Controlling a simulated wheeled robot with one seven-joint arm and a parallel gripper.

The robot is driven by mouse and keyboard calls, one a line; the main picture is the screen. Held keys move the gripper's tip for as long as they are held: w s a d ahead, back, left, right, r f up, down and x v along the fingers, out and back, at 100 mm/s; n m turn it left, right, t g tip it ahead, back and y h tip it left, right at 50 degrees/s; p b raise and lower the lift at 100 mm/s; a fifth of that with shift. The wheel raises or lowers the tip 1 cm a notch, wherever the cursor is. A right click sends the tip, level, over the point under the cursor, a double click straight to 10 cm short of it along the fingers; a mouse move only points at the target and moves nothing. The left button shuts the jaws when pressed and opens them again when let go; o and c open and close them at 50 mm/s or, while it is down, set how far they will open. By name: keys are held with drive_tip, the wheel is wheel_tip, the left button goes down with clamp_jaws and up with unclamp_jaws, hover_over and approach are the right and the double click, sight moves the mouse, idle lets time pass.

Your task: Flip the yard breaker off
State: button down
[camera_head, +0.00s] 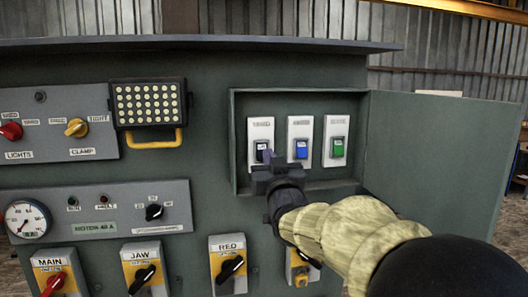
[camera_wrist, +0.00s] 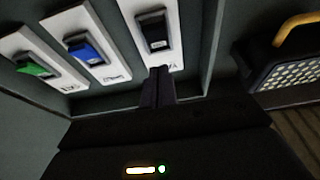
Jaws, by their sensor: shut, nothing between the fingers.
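A recessed breaker box (camera_head: 240,178) holds three rocker breakers on white plates. The left breaker (camera_head: 262,147) is dark, the middle breaker (camera_head: 301,149) is blue and the right breaker (camera_head: 338,148) is green.
The box's door (camera_head: 440,155) stands open to the right. A lamp (camera_head: 150,104) with a yellow handle (camera_head: 153,140) juts out at the left of the box. A ledge (camera_head: 200,42) overhangs the panel top.

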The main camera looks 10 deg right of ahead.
drive_tip(key=w+f+p, duration=0.2)
drive_tip(key=w, duration=0.1)
drive_tip(key=shift+w, duration=0.15)
idle(0.4)
